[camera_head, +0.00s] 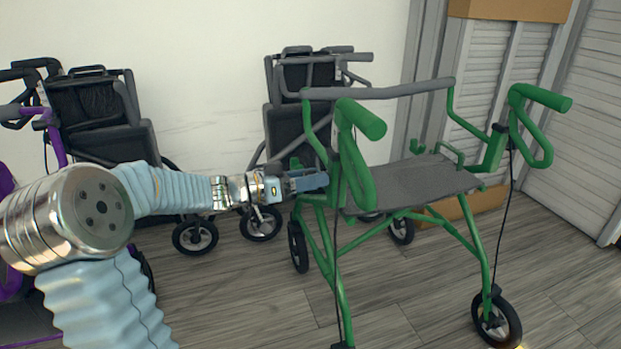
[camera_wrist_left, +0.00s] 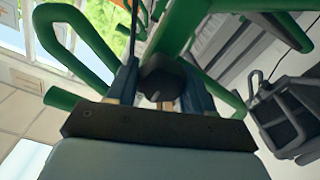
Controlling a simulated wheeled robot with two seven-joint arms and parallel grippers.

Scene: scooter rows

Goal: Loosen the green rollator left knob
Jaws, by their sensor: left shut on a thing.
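The green rollator (camera_head: 423,220) stands upright on the floor at the right of the head view. It has a grey seat (camera_head: 418,183) and a grey backrest bar. My left gripper (camera_head: 318,181) reaches it from the left, at the upright below its left handle (camera_head: 357,120). In the left wrist view, a dark knob (camera_wrist_left: 160,77) sits between the two fingers of my left gripper (camera_wrist_left: 157,90), which is shut on it. In the head view the knob is hidden behind the fingers. The green frame also fills the top of the wrist view. My right gripper is not in view.
The floor in front of the green rollator is clear.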

